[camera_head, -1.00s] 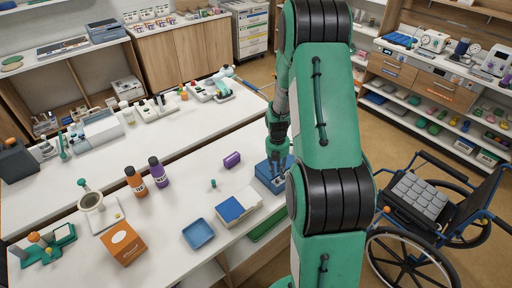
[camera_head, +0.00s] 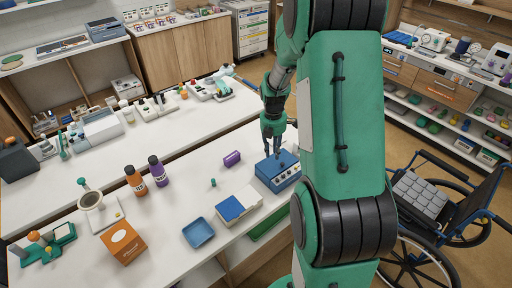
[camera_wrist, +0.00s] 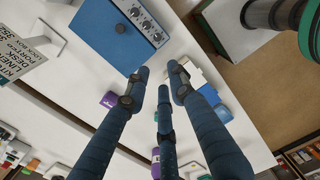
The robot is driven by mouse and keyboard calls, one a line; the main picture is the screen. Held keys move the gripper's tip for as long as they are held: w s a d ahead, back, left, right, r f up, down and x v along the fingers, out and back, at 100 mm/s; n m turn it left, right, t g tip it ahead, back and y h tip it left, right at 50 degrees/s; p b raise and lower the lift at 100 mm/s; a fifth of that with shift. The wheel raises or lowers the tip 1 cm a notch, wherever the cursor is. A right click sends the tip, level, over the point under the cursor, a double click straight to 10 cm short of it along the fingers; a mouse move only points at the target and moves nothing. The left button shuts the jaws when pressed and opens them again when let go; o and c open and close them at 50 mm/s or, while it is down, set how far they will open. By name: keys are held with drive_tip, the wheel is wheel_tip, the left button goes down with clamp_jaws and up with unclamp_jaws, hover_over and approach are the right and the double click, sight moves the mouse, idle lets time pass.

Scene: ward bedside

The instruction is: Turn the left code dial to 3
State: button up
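A blue box (camera_head: 277,170) stands on the near white counter, and it also shows at the top of the wrist view (camera_wrist: 105,35). Its pale front panel has a row of small dark dials (camera_wrist: 147,24); their numbers are too small to read. My gripper (camera_head: 273,153) hangs over the back edge of the box in the head view. In the wrist view my gripper's (camera_wrist: 160,76) three fingers are spread with nothing between them, and their tips appear apart from the dials.
A purple cylinder (camera_head: 232,158) lies left of the box. A white case with a blue panel (camera_head: 238,206) and a blue tray (camera_head: 198,232) are nearer. Orange (camera_head: 136,181) and purple (camera_head: 158,171) bottles stand further left. A wheelchair (camera_head: 430,205) is on the floor at right.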

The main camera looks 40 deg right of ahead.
drive_tip(key=s+a+r+m+t+b, duration=0.1)
drive_tip(key=a+r+m+b, duration=0.1)
drive_tip(key=a+r+m, duration=0.5)
drive_tip(key=shift+s+a+r+t, duration=0.25)
drive_tip(key=shift+a+r+t, duration=0.15)
drive_tip(key=shift+a+r, duration=1.25)
drive_tip(key=shift+o, duration=0.2)
drive_tip(key=shift+f, duration=0.1)
drive_tip(key=d+f+n+b, duration=0.1)
drive_tip(key=d+f+n, duration=0.5)
drive_tip(key=n, duration=1)
drive_tip(key=d+f+n+g, duration=0.1)
drive_tip(key=d+f+n, duration=0.5)
drive_tip(key=n, duration=1)
drive_tip(key=shift+d+f+n+b, duration=0.4)
drive_tip(key=shift+f, duration=0.2)
drive_tip(key=shift+f, duration=0.1)
